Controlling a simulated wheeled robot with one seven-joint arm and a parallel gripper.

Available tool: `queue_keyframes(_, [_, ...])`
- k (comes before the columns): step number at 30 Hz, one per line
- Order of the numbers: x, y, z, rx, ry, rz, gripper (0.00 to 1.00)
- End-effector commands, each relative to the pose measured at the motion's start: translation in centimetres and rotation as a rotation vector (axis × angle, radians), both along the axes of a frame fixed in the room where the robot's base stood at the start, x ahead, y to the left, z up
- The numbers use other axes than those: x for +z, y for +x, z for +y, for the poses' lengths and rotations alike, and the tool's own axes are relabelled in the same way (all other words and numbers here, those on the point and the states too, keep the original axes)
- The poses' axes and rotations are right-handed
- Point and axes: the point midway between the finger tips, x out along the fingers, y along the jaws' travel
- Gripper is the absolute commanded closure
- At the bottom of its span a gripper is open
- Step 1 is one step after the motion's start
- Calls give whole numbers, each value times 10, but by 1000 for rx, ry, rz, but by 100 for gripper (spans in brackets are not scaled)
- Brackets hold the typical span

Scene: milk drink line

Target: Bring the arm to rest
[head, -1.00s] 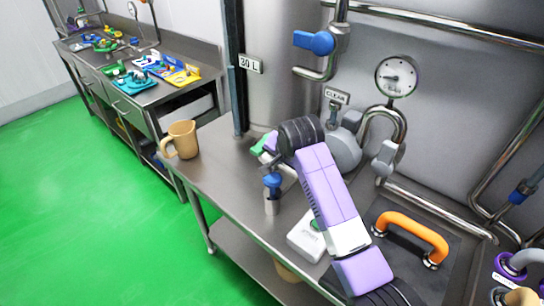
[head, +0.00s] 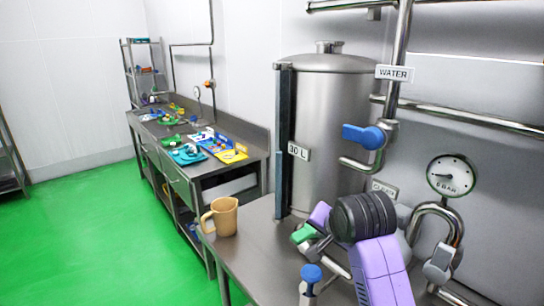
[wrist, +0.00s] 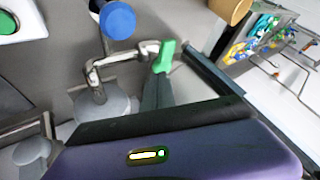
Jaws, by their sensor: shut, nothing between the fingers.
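My arm is the purple-and-black one in the lower right of the head view, folded over the steel worktop (head: 248,262). Beyond its black joint, a purple part of my gripper's hand (head: 320,214) shows beside a green valve handle; its fingers are hidden there. In the wrist view my gripper's dark fingers (wrist: 158,92) are together and empty. Their tips appear near the green handle (wrist: 165,57); I cannot tell whether they touch it. The same green handle (head: 303,233) shows in the head view.
A blue knob (head: 311,273) stands near my arm. A tan jug (head: 222,217) sits at the worktop's left end. The steel tank (head: 330,125), pipes and pressure gauge (head: 451,175) are behind. Green floor (head: 85,230) is open at left.

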Motion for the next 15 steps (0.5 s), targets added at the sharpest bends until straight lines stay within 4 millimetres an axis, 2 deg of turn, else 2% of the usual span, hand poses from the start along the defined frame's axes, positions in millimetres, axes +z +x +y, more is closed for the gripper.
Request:
queue_keyframes(3, [38, 20, 4, 62, -39, -177, 100])
queue_keyframes(6, [50, 24, 6, 107, -76, -307, 100])
queue_keyframes(11, [47, 10, 7, 160, -141, -483, 100])
queue_keyframes(15, [32, -18, 5, 186, -200, -605, 100])
